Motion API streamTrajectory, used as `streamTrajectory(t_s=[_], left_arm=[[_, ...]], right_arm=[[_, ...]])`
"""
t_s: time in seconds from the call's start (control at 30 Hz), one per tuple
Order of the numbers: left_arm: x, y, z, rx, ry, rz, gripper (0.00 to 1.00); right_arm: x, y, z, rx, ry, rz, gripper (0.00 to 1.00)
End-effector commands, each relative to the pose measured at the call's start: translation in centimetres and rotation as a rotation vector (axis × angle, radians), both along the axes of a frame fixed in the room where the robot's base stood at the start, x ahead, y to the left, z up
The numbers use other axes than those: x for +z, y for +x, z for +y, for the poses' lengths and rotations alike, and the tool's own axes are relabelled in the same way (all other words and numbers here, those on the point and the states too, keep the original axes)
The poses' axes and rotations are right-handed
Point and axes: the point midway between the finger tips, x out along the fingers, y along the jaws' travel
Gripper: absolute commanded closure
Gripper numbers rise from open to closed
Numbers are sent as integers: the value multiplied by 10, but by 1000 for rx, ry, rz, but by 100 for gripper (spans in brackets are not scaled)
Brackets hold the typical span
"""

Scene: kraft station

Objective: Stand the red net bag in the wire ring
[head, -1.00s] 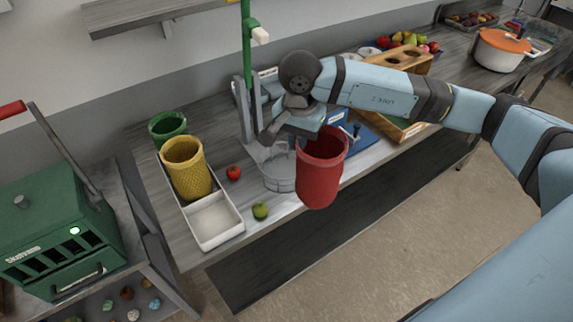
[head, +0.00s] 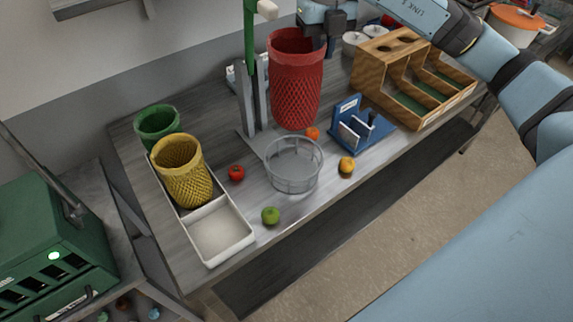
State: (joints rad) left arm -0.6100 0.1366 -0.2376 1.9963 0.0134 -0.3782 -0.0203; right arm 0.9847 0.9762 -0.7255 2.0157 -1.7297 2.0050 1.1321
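The red net bag (head: 295,88) hangs upright with its mouth open, in the upper middle of the head view. My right gripper (head: 326,28) is at the right side of its rim and appears shut on it; the fingertips are partly hidden. The wire ring (head: 293,166) is a round grey mesh holder standing empty on the bench. The bag is above and behind the ring in the picture, apart from it, and beside the upright post. My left gripper is not in view.
A green-topped post (head: 251,75) stands behind the ring. A white tray (head: 222,231) with a yellow net bag (head: 183,172) and a green one (head: 157,124) is at left. Loose fruit, a blue stand (head: 362,135) and a wooden crate (head: 408,82) lie around.

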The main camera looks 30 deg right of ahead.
Motion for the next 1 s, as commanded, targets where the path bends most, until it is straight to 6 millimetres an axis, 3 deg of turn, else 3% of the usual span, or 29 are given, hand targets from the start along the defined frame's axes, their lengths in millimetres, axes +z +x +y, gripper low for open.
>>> streamTrajectory(t_s=[0.17, 0.37, 0.7, 1.0], left_arm=[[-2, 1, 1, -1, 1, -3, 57], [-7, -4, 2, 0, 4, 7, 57], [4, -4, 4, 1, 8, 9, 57], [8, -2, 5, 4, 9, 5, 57]], right_arm=[[-14, -1, -1, -53, 1, 5, 100], [-61, -2, -1, -52, 1, 8, 100], [-140, -2, -1, -51, 0, 4, 100], [-164, -2, -1, -50, 0, 2, 100]])
